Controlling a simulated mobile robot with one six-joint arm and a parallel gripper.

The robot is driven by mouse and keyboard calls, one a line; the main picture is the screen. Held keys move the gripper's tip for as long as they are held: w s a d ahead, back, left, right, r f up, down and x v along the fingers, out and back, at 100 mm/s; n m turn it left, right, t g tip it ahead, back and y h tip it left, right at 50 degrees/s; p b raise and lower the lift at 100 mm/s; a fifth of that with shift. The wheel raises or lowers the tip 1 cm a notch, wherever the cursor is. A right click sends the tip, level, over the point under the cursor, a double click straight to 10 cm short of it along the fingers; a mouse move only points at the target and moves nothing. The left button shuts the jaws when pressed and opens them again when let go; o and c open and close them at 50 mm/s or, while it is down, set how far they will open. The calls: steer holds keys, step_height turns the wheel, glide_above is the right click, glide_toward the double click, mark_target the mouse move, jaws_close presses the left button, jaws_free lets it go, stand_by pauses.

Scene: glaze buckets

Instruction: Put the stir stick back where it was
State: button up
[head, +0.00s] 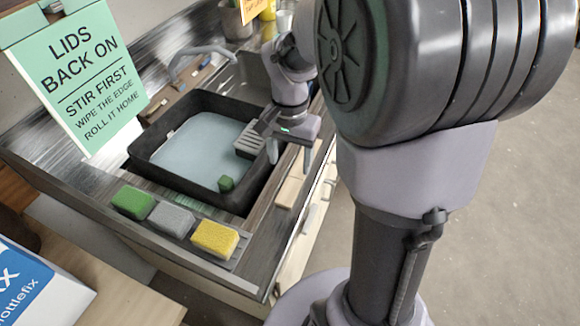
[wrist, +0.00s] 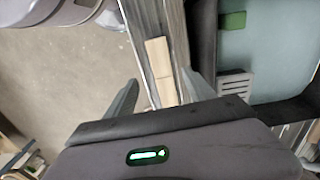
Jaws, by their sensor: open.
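My gripper (head: 289,158) is open and empty above the front edge of the counter, beside the right wall of the dark basin. In the wrist view my gripper (wrist: 160,77) has its two fingers spread, with a pale wooden strip (wrist: 157,57) showing between and beyond them. The strip looks to be in two pieces end to end, lying on the counter edge; it also shows in the head view (head: 290,190). I cannot tell whether it is the stir stick. No other stick is clear to me.
The dark basin (head: 160,178) holds pale blue liquid, a small green block (head: 226,184) and a grey slotted piece (head: 250,142). Green (head: 132,202), grey (head: 171,219) and yellow (head: 214,238) sponges lie in front. A sign (head: 85,80) stands at left. Open floor lies right.

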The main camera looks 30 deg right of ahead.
steer(key=s+a+r+n+t+y, duration=0.2)
steer(key=s+a+r+n+t, duration=0.3)
steer(key=s+a+r, duration=0.6)
steer(key=s+a+n, duration=0.1)
steer(key=a, duration=0.3)
steer(key=shift+s+r+t, duration=0.25)
steer(key=shift+s+t, duration=0.05)
steer(key=shift+t, duration=0.1)
